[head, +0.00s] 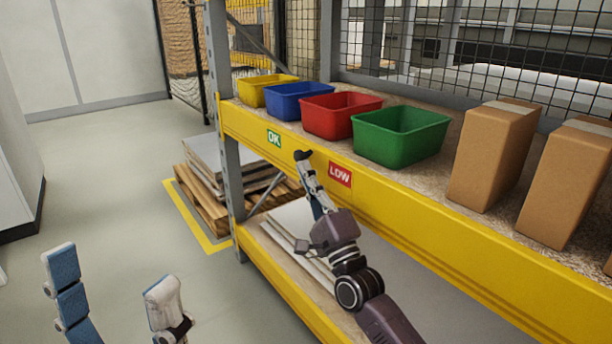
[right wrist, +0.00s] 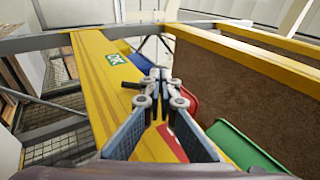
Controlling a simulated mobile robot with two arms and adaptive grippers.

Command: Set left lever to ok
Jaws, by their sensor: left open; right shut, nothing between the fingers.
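The yellow shelf beam (head: 440,225) carries a green OK label (head: 274,139) and a red LOW label (head: 340,174). A small black knob (head: 302,155), which looks like the left lever's end, shows between the labels. A dark knob (right wrist: 131,85) also shows beside my fingertips in the right wrist view. The rest of the lever is hidden. My right gripper (head: 307,172) is shut and empty, its tips at or very close to the knob; contact is unclear. In the wrist view the OK label (right wrist: 114,59) lies beyond the tips. My left gripper (head: 110,268) is open and empty, low at left.
Yellow, blue (head: 300,101), red (head: 341,114) and green (head: 402,135) bins stand on the shelf above the beam. Cardboard boxes (head: 492,155) stand to their right. A shelf upright (head: 224,110) and loaded pallet (head: 205,200) are left of the beam. Floor at left is clear.

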